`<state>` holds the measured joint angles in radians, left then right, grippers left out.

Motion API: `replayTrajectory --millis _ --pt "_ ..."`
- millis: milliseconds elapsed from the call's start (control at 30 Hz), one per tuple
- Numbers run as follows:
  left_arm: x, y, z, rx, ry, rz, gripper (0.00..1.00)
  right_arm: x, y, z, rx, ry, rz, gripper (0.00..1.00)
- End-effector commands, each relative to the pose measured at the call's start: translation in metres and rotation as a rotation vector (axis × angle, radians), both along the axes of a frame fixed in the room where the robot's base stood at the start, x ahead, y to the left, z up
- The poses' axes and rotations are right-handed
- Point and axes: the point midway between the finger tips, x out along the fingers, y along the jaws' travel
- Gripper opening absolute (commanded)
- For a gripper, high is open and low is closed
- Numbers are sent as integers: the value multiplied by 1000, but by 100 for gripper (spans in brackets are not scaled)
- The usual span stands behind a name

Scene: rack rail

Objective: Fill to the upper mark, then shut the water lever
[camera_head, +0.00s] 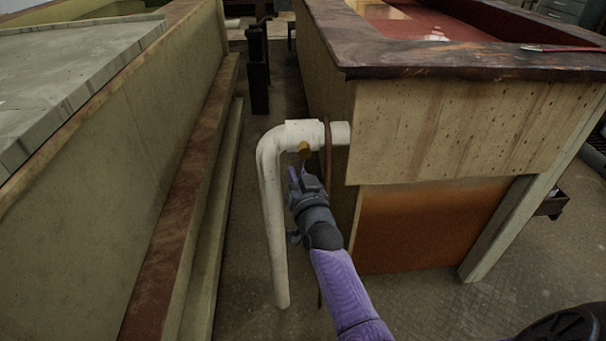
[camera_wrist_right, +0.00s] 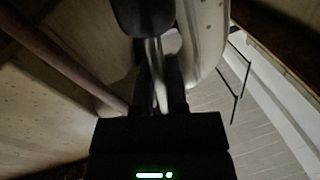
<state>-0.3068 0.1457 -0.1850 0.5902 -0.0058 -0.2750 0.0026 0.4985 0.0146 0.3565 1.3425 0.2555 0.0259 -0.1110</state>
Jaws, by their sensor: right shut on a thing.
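A white pipe (camera_head: 272,200) comes out of the side of a pale tank (camera_head: 470,125), bends and runs down. A small brass-yellow part (camera_head: 304,147) of the water lever shows under its upper stretch. My right gripper (camera_head: 296,173) is just below this part, shut on the lever. In the right wrist view, a thin metallic bar of the lever (camera_wrist_right: 155,75) lies between the dark fingers, beside the white pipe (camera_wrist_right: 206,40). Red liquid (camera_head: 415,22) shows inside the tank. I cannot make out an upper mark. My left gripper is out of view.
A thin brown rod (camera_head: 327,135) stands beside the pipe, close to my right gripper. A long low wall (camera_head: 150,150) runs along the left. A dark post (camera_head: 258,70) stands in the aisle behind. A red-handled tool (camera_head: 560,49) lies on the tank rim.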

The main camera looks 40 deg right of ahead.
Motion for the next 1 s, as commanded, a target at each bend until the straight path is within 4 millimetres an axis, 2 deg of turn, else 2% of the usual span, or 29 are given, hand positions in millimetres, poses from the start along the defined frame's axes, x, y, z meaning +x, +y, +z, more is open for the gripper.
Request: replayTrajectory --millis 500,1000 --pt "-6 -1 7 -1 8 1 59 14 24 12 403 -240 2 0" --pt "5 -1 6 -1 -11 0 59 20 33 23 615 -371 2 0"
